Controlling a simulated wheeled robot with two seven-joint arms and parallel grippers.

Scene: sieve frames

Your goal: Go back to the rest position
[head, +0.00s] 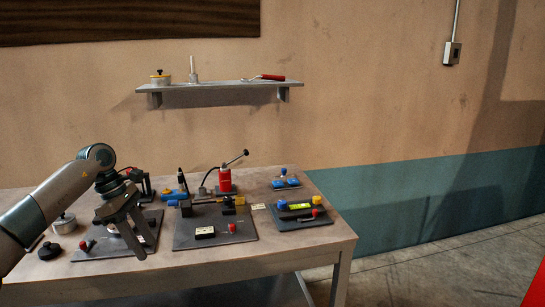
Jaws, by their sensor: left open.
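My left arm comes in from the left edge, and its gripper (128,230) hangs open, fingers down, over the left part of the workbench (290,258). Behind and below its fingers is the left dark mat (90,254), with a small red-handled part (87,245) and a pale round part that the fingers partly hide. I see nothing held between the fingers; whether they touch anything below cannot be told. My right gripper does not show.
A middle dark mat (215,240) and a right dark mat (322,221) hold small parts. A red pump-like device (225,180) with a raised lever stands behind. A metal pot (64,223) stands at the left. A wall shelf (220,86) hangs above. Open floor lies right of the bench.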

